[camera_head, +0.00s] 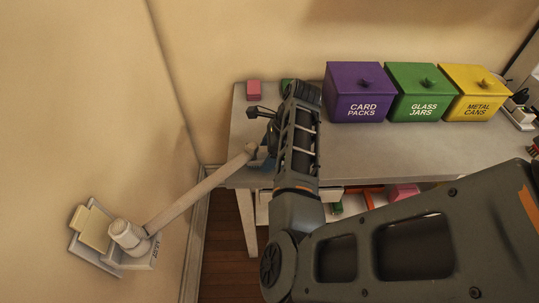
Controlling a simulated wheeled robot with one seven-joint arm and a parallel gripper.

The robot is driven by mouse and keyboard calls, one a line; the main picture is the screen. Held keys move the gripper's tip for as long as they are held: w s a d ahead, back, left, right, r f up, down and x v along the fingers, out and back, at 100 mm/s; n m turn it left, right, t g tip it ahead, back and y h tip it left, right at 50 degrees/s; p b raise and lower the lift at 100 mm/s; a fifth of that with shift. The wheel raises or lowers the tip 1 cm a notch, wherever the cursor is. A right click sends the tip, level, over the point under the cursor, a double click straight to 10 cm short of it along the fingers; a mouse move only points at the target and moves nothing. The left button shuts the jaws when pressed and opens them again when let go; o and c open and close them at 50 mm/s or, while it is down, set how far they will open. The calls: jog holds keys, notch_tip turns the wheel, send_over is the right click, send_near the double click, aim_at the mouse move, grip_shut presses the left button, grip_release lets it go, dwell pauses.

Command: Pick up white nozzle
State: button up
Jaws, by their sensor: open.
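I cannot clearly make out a white nozzle. My gripper (259,122) is over the left end of the grey table, partly hidden by my own forearm. Its dark fingers point left and are open, with nothing seen between them. A long off-white arm (198,190) runs from a wall mount (128,238) at the lower left up to a rounded end (251,149), just below my gripper in the picture. I cannot tell whether they touch. A small blue patch (262,163) shows beside that end, mostly hidden.
The grey table (375,153) stands against the back wall. Purple (356,92), green (417,93) and yellow (477,93) lidded boxes stand at its back. A pink block (253,90) lies at the back left. The table front right of my forearm is clear.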

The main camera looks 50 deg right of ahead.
jog(key=shift+f, duration=0.2)
jog(key=c, duration=1.2)
